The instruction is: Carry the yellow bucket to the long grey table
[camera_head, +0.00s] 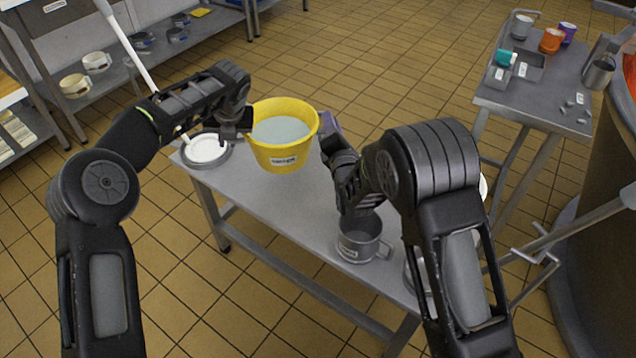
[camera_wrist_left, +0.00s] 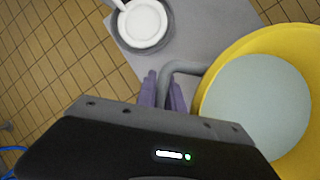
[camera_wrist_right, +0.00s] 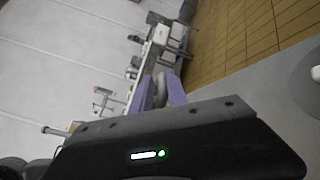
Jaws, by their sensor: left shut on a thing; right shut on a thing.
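The yellow bucket (camera_head: 283,152), with pale grey contents and a white label, is upright over the grey table (camera_head: 300,205) in front of me in the head view. Whether its base touches the tabletop I cannot tell. My left gripper (camera_head: 246,124) is shut on the bucket's grey side handle (camera_wrist_left: 178,70), at its left side. The bucket (camera_wrist_left: 204,88) fills the right of the left wrist view.
A round pan with white contents (camera_head: 206,149) and a long white stick stands at the table's left end. A grey metal mug (camera_head: 362,241) stands nearer me. Another grey table (camera_head: 530,92) with cups and trays is at right, beside a large vat (camera_head: 590,220). Shelves line the left.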

